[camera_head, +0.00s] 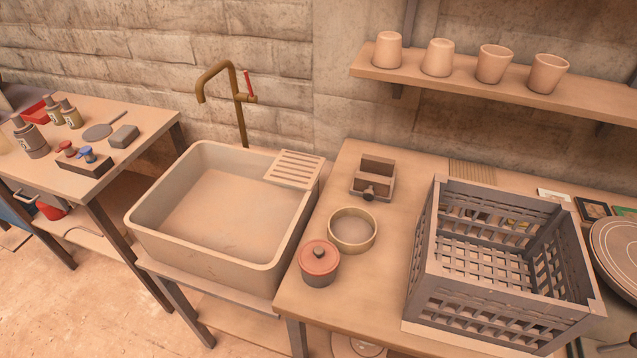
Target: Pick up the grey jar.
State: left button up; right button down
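A small round jar (319,265) with a dark grey body and a reddish-brown knobbed lid stands upright near the front left corner of the wooden counter (335,300). It is the thing that best fits the grey jar. It stands just in front of a shallow round ring-like bowl (353,245), close to it; I cannot tell if they touch. The lid covers the jar's inside. Neither of my grippers shows in the head view.
A large slatted crate (430,250) stands right of the jar. A pale sink (150,240) with a brass tap (241,110) is to the left. A small wooden box (372,185) sits behind the bowl. A shelf (450,85) with cups hangs above. Bottles (32,138) stand on the left table.

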aim_at(316, 283)
jog(key=k+l+z, duration=0.1)
jog(key=k+l, duration=0.15)
jog(key=k+l+z, duration=0.15)
jog(key=l, duration=0.3)
jog(key=k+l+z, duration=0.1)
jog(key=k+l, duration=0.2)
jog(key=k+l+z, duration=0.1)
jog(key=l, duration=0.4)
jog(key=k, duration=0.1)
